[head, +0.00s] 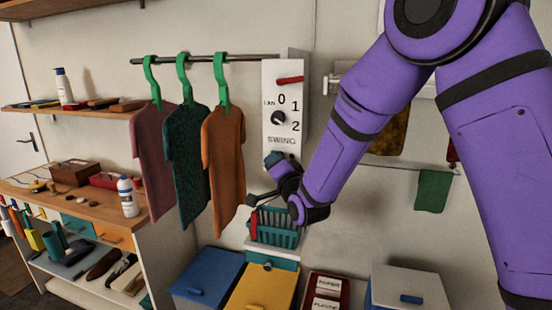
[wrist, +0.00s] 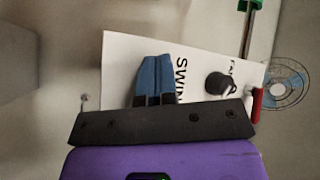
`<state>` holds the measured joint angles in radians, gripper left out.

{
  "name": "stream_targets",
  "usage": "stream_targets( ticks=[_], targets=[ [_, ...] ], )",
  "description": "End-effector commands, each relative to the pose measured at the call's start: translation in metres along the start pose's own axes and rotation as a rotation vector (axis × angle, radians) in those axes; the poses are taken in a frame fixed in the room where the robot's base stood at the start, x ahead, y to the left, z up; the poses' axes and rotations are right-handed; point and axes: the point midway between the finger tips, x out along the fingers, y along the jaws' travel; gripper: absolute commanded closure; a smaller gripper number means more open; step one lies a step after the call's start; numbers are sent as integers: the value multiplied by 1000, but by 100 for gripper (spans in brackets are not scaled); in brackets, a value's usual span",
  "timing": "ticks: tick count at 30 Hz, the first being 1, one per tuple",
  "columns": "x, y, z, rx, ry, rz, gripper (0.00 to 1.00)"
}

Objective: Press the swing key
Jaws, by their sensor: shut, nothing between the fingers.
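A white control panel (head: 270,90) is fixed to the wall, with a black dial (head: 279,118), the marks 0, 1 and 2, a red lever (head: 290,80) and the word SWING. The wrist view also shows the panel (wrist: 120,60), its dial (wrist: 219,85) and the red lever (wrist: 257,105). My gripper (head: 274,158) is shut, its blue fingertips at the panel's lower part, just below the word SWING. In the wrist view the closed fingers (wrist: 155,75) overlap the panel beside that word. The swing key is not distinguishable; the fingers hide that area. I cannot tell whether they touch the panel.
Several shirts on green hangers, including an orange one (head: 223,165), hang from a rail (head: 240,59) left of the panel. A teal basket (head: 278,232) stands below my gripper. Blue (head: 207,275) and yellow (head: 262,290) bins stand underneath. A round wire fan (wrist: 288,84) shows beyond the panel.

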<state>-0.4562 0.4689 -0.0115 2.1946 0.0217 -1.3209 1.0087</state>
Motion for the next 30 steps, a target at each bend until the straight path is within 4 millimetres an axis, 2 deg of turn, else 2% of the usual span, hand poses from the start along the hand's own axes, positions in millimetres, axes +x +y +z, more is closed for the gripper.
stream_targets(
  ticks=[13,30],
  targets=[
    [1,1,-1,0,0,0,100],
    [-12,-9,8,0,1,0,100]
  ],
)
